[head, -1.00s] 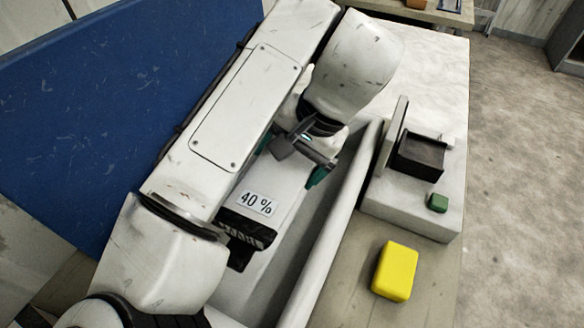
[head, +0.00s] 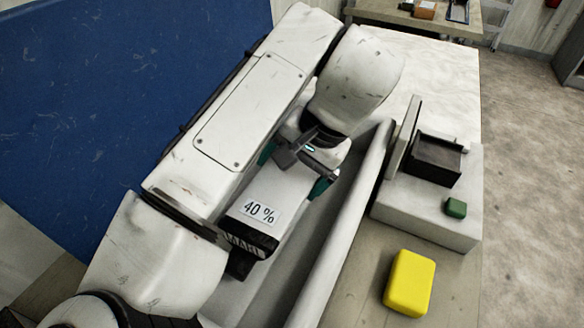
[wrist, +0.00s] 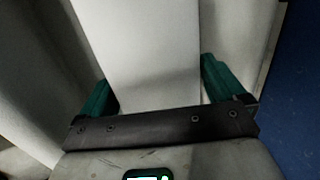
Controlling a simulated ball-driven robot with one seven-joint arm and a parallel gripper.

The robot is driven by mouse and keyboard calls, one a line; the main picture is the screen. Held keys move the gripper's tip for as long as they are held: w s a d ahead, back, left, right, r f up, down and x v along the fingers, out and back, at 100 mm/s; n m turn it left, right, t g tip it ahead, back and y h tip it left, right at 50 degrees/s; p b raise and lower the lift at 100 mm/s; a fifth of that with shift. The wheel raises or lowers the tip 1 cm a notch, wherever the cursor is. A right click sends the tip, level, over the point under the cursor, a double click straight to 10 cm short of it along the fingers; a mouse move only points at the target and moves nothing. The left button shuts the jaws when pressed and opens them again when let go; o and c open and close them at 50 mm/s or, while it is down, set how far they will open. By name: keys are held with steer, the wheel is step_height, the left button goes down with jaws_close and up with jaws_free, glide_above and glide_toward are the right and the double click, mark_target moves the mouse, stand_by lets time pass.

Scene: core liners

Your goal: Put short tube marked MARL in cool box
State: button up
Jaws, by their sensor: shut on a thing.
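The short tube (head: 284,190) is white, with a "40 %" label and a black end that reads MARL in the head view. My gripper (head: 293,170) has green fingers on either side of the tube and is shut on it. In the wrist view the pale tube (wrist: 150,45) runs between the fingers (wrist: 155,75). The cool box (head: 345,235) has pale walls, and the tube is over or within its opening. I cannot tell whether the tube touches the floor of the box. My arm hides much of the left side of the box.
A blue panel (head: 120,110), seemingly the raised lid, stands at the left. To the right of the box are a yellow block (head: 409,283), a pale stand (head: 425,215) with a black tray (head: 436,155), and a small green block (head: 456,207). Another table (head: 400,14) stands behind.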

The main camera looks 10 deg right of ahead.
steer(key=shift+f, duration=0.5)
steer(key=o, duration=1.6)
steer(key=shift+r, duration=0.45)
steer(key=p+v, duration=0.8)
steer(key=shift+r+p, duration=0.35)
steer(key=p+v, duration=0.3)
steer(key=p, duration=0.1)
steer(key=shift+s+d+r+p, duration=0.1)
steer(key=shift+d+r+p, duration=0.1)
steer(key=shift+p, duration=0.2)
